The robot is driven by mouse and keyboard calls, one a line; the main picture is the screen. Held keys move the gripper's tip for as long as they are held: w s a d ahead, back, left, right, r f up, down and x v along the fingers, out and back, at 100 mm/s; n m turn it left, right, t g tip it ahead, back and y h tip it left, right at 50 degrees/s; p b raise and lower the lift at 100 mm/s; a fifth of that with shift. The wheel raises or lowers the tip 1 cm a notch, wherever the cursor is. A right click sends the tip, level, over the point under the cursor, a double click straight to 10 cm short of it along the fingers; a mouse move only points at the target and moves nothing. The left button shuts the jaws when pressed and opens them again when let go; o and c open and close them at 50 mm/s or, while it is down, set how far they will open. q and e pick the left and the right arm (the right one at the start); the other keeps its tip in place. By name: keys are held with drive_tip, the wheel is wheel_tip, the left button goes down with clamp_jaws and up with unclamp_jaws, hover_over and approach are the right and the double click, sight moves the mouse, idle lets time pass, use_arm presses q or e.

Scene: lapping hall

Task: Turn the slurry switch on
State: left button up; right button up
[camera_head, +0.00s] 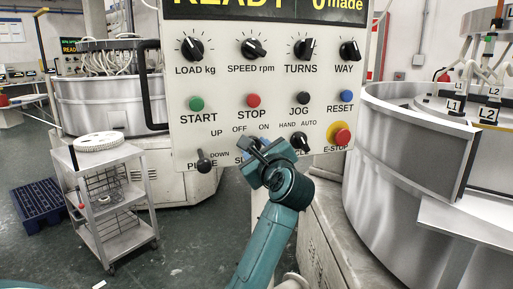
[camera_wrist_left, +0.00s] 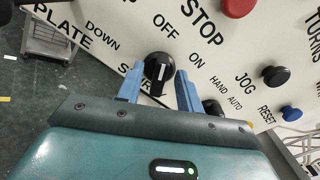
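The slurry switch (camera_wrist_left: 158,68) is a black round knob with a white mark on the white control panel (camera_head: 222,75). In the left wrist view its mark points up the picture, toward the word OFF, with ON to the right. My left gripper (camera_head: 256,146) is at the lower part of the panel and hides the switch and most of its label in the head view. In the left wrist view its blue fingers (camera_wrist_left: 158,80) are open, one on each side of the knob, with gaps visible. My right gripper is in neither view.
The plate switch (camera_head: 204,161) is left of the slurry switch, and the hand/auto knob (camera_head: 299,142) is right. The red and yellow E-stop (camera_head: 339,134) sits at the lower right. A trolley (camera_head: 112,195) stands left and a large metal machine (camera_head: 400,150) right.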

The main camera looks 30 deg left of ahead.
use_arm(q)
drive_tip(key=shift+c, duration=0.6)
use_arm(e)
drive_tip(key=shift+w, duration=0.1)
use_arm(q)
clamp_jaws()
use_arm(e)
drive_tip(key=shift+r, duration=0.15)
